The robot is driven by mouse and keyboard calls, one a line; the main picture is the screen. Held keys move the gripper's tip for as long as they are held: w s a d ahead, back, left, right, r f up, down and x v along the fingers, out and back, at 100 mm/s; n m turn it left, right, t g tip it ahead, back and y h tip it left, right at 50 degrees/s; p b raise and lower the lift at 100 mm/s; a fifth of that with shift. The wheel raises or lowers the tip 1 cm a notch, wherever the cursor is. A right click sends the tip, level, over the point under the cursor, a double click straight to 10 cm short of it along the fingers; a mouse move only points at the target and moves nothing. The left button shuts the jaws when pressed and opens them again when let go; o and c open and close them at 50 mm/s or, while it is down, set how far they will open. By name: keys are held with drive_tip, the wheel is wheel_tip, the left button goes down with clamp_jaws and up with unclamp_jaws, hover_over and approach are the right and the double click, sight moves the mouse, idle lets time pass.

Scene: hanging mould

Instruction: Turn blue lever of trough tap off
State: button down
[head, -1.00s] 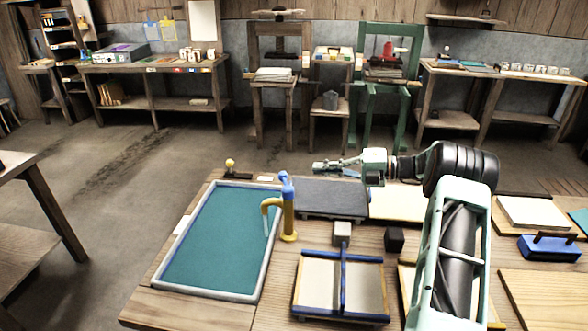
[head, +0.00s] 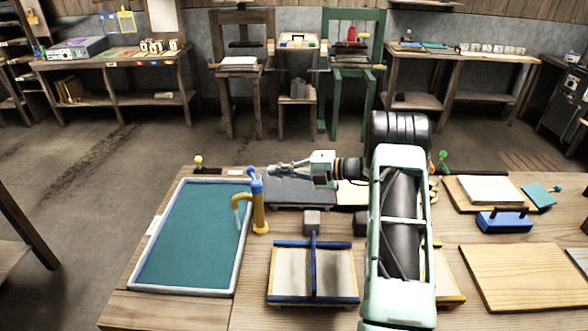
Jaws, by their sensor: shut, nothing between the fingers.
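The trough tap (head: 260,210) is a yellow post with a curved spout at the right edge of the trough (head: 143,290). Its blue lever (head: 254,178) sits on top of the post. A pale stream appears to run from the spout into the trough, which holds teal liquid. My gripper (head: 272,171) is shut and empty, pointing left. Its tips are just right of the lever in the picture; I cannot tell whether they touch it.
A blue-framed mould (head: 313,242) stands on the table in front of my arm, with a grey block (head: 312,222) behind it. A dark slab (head: 300,194) lies below my gripper. A yellow-knobbed item (head: 199,163) stands behind the trough. A blue tool (head: 503,221) and boards lie at right.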

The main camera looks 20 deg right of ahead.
sight(254, 179)
drive_tip(key=x, duration=0.3)
drive_tip(key=shift+w+a+f, duration=0.1)
drive_tip(key=shift+w+a, duration=0.1)
drive_tip(key=shift+a, duration=0.15)
drive_tip(key=p+x, duration=0.1)
drive_tip(key=x, duration=0.1)
drive_tip(key=shift+a+r+p, duration=0.25)
drive_tip(key=shift+a+p, duration=0.1)
drive_tip(key=shift+p, duration=0.05)
drive_tip(key=shift+d, duration=0.15)
